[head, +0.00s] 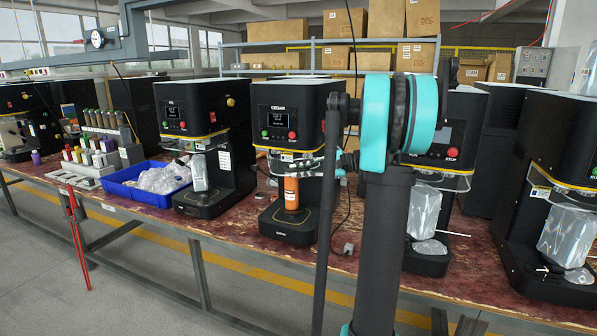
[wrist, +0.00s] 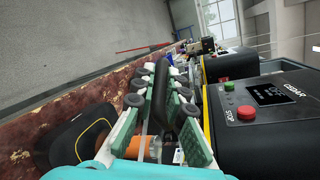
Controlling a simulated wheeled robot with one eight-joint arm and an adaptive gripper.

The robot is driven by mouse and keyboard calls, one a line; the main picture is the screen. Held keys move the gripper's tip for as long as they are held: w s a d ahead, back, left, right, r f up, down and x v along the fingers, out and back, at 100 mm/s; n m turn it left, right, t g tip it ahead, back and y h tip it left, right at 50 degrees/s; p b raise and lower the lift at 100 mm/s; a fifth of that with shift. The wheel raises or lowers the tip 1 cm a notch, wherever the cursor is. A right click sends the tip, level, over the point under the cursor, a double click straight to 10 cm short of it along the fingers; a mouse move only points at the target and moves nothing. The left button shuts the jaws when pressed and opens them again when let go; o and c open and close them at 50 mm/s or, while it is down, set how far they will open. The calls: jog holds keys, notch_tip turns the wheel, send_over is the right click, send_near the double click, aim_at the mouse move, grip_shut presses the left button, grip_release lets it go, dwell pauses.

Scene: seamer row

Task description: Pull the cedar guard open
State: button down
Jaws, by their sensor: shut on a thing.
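The cedar machine (head: 291,100) is a black seamer with "CEDAR" above its screen; it also shows in the wrist view (wrist: 265,130). Its clear guard (head: 276,165) sits below the yellow strip on the front, above an orange cylinder (head: 291,193). My gripper (head: 308,166) reaches in from the right at guard height. In the wrist view, my green-padded fingers (wrist: 163,95) are shut around a dark bar (wrist: 160,90), which looks like the guard's handle. The orange cylinder (wrist: 150,148) is partly hidden behind my fingers. How far the guard stands open is hard to tell.
A similar machine (head: 189,110) stands to the left, and others (head: 560,140) stand to the right. A blue bin (head: 124,190) of clear bags and a bottle rack (head: 105,135) are farther left. The bench's front edge (head: 150,216) faces open floor (head: 130,270).

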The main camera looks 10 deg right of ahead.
jog(key=c, duration=1.8)
grip_release()
jog(key=shift+c, duration=0.2)
notch_tip(320, 180, up, 10)
